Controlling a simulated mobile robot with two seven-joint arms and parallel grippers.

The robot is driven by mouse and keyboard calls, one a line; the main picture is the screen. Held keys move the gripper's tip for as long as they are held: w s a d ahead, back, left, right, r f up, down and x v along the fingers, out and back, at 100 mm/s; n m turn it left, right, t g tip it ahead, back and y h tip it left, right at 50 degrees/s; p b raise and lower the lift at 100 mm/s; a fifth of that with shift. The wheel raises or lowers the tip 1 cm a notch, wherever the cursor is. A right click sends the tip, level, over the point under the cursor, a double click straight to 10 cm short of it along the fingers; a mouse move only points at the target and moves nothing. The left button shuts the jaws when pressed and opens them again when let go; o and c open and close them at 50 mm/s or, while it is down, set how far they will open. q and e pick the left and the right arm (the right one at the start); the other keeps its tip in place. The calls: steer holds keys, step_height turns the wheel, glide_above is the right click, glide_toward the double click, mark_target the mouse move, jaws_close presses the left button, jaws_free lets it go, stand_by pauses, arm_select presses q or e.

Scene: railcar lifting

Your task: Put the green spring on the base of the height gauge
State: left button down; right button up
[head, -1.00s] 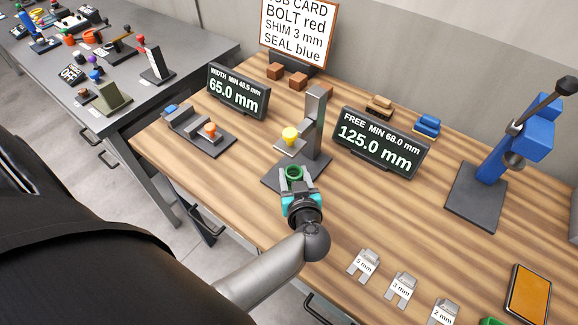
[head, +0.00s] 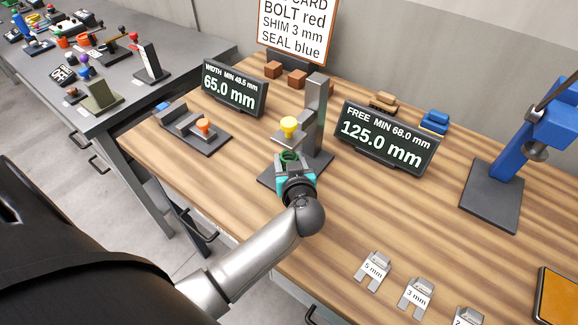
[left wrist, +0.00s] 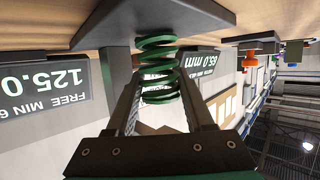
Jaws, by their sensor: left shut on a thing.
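The green spring (head: 289,157) is between the fingers of my left gripper (head: 290,165), which is shut on it. It is upright over the dark base (head: 322,162) of the height gauge, just in front of the grey column (head: 317,105) and below the arm with the yellow knob (head: 289,125). In the left wrist view, which is upside down, the spring (left wrist: 157,68) has its coils by the base plate (left wrist: 175,22). I cannot tell whether it touches the plate. My left gripper's fingers (left wrist: 158,88) flank the spring. My right gripper is not in view.
The 125.0 mm display (head: 385,140) stands right of the gauge, the 65.0 mm display (head: 234,88) behind left. A width gauge with an orange knob (head: 203,125) lies left. Shim tags (head: 373,270) lie front right; a blue press (head: 520,150) stands right.

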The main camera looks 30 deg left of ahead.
arm_select(q)
steer(key=shift+f, duration=0.1)
stand_by(0.3)
steer(key=shift+c, duration=1.4)
jaws_free()
steer(key=shift+s+d+r, duration=0.2)
steer(key=shift+s+d, duration=0.05)
steer(key=p+v, duration=0.2)
steer(key=v, duration=0.9)
steer(key=shift+p, duration=0.3)
steer(key=shift+d+r, duration=0.1)
steer(key=shift+d, duration=0.05)
